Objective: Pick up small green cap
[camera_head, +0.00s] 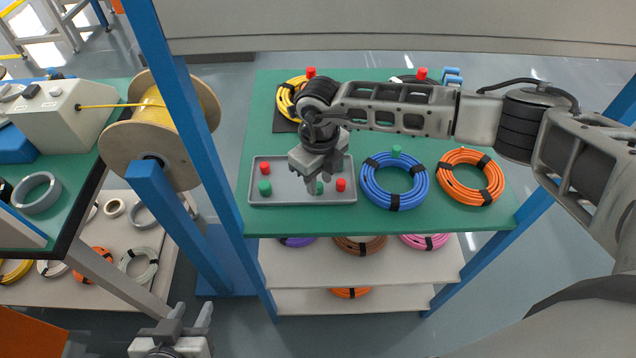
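A small green cap (319,188) is in the grey tray (300,201), right at the fingertips of my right gripper (317,185) and partly covered by them. My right gripper points down over the tray; whether its fingers press on this cap is not clear. A second green cap (265,189) stands in the tray's left part, apart from the gripper. A third green cap (397,151) is at the blue cable coil (420,186). My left gripper (190,318) is open and empty at the bottom of the view, away from the table.
Red caps stand in the tray, one at the left (265,168) and one right of the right gripper (341,185). An orange coil (470,194) and a yellow coil (284,100) lie on the green table (460,219). A blue post (190,130) and yellow cable spool (152,112) are left.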

